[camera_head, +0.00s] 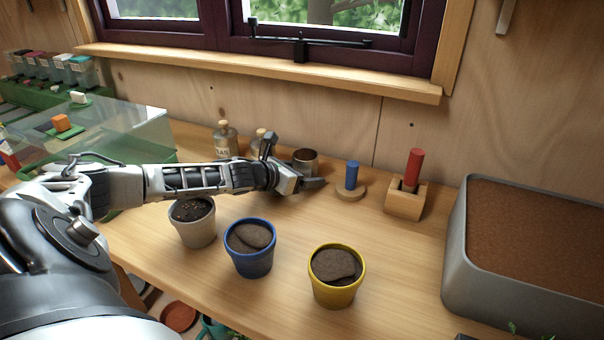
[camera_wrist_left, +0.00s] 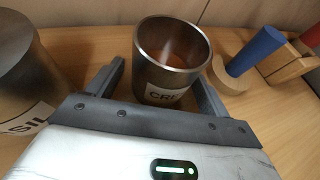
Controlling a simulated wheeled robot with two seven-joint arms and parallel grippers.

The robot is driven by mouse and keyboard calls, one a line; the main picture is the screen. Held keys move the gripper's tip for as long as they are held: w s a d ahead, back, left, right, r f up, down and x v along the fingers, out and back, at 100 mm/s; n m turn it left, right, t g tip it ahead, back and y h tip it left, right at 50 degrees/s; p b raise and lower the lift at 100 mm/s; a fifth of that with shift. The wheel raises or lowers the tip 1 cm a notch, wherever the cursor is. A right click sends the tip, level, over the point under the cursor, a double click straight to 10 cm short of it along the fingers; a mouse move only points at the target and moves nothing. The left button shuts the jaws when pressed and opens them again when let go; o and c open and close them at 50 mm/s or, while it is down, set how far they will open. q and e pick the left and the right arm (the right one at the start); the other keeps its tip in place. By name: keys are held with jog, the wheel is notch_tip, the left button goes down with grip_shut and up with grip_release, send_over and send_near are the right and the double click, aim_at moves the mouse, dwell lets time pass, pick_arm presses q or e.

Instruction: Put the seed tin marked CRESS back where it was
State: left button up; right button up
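The CRESS seed tin (camera_head: 306,160) is an open-topped metal cup standing upright on the bench below the window. In the left wrist view the tin (camera_wrist_left: 172,55) has a pale label reading "CRE", the rest hidden, and a brownish inside. My left gripper (camera_head: 293,163) is open, its fingers on either side of the tin's near part. A gap shows between the left finger and the tin; the right finger is close to it, and I cannot tell if it touches. My right gripper is not in view.
Metal bottles (camera_head: 225,140) stand left of the tin, behind my arm. A blue peg on a round wooden base (camera_head: 351,192) and a red peg in a wooden block (camera_head: 407,198) stand to the right. Grey, blue (camera_head: 250,262) and yellow (camera_head: 335,292) pots stand in front. A soil tray (camera_head: 458,262) is far right.

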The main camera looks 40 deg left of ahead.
pick_arm(q)
jog(key=shift+s, duration=0.1)
jog(key=shift+s+a+r, duration=0.1)
jog(key=shift+s+r, duration=0.05)
jog(key=shift+s, duration=0.45)
jog(key=shift+v, duration=2.35)
jog(key=shift+s+r+p, duration=0.55)
jog(key=shift+s, duration=0.1)
jog(key=shift+p+v, duration=0.45)
jog(key=shift+v, duration=0.35)
jog(key=shift+s+r+p, duration=0.3)
jog(key=shift+s+p, duration=0.1)
jog(key=shift+s+a+r+p, duration=0.2)
jog(key=shift+s+p, duration=0.15)
jog(key=shift+s, duration=0.5)
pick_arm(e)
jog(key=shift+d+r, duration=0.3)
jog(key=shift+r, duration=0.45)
